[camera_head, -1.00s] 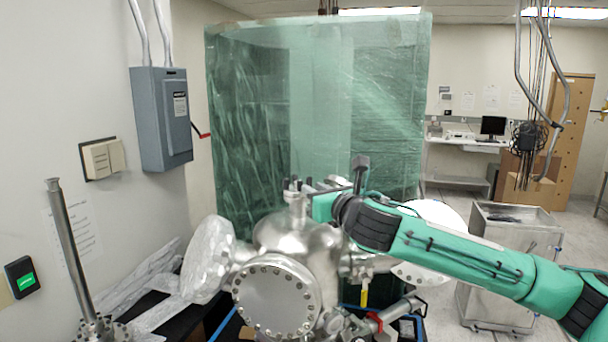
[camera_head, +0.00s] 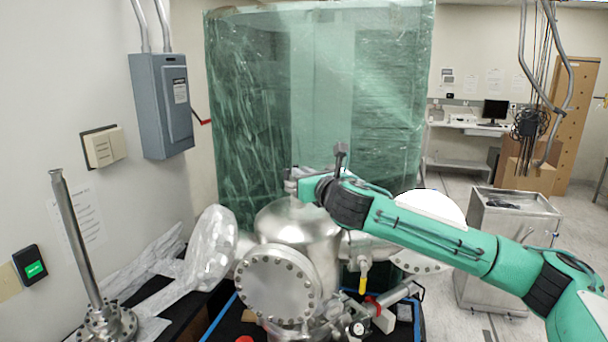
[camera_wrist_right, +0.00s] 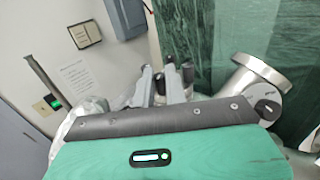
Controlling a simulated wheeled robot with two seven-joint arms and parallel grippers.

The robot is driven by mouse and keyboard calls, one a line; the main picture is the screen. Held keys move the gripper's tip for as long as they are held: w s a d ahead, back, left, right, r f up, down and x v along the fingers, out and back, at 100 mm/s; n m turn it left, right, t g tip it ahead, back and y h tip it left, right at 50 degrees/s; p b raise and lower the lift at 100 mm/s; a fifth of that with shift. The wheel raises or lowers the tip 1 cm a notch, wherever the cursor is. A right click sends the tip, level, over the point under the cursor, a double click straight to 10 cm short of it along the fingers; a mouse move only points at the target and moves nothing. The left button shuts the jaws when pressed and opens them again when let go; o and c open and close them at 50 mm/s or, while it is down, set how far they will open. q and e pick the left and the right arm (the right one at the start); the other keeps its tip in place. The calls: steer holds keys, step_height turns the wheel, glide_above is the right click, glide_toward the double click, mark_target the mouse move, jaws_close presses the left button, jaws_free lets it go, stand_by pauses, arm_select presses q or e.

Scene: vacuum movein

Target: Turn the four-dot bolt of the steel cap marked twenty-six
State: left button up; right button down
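A steel vacuum chamber (camera_head: 298,226) stands at the lower middle of the head view. A round steel cap (camera_head: 277,285) with a ring of bolts faces me on its front. No number or dot marks are readable, so I cannot tell which cap or bolt is the named one. My right gripper (camera_head: 293,182) is at the chamber's top, largely hidden behind its own wrist. In the right wrist view, its grey fingers (camera_wrist_right: 160,86) stand apart with a narrow gap, and I see nothing held. Contact with the chamber cannot be told. My left gripper is out of view.
A foil-wrapped flange (camera_head: 210,250) sticks out left of the chamber. A steel rod on a flange (camera_head: 77,240) stands at far left. A green plastic curtain (camera_head: 320,100) hangs behind. A steel cart (camera_head: 512,225) stands at the right, with open floor around it.

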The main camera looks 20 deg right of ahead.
steer(key=shift+a+m+h, duration=0.1)
steer(key=shift+m+h, duration=0.3)
steer(key=shift+h, duration=0.2)
steer(key=shift+w+a+m+g+h, duration=0.2)
steer(key=shift+a+m+g+h, duration=0.1)
steer(key=shift+m+g+h, duration=2.5)
steer(key=shift+w+a+m+g+h, duration=0.3)
steer(key=shift+m+g+h, duration=1.85)
steer(key=shift+m+h, duration=1.3)
steer(key=shift+w+a+m+g+h, duration=0.15)
steer(key=shift+a+m+g+h, duration=0.15)
steer(key=shift+m+g+h, duration=2.85)
steer(key=shift+w+h, duration=0.1)
steer(key=shift+h, duration=0.6)
steer(key=c, duration=1.7)
jaws_free()
steer(key=shift+d, duration=0.1)
steer(key=shift+n+t, duration=0.6)
steer(key=shift+t, duration=0.1)
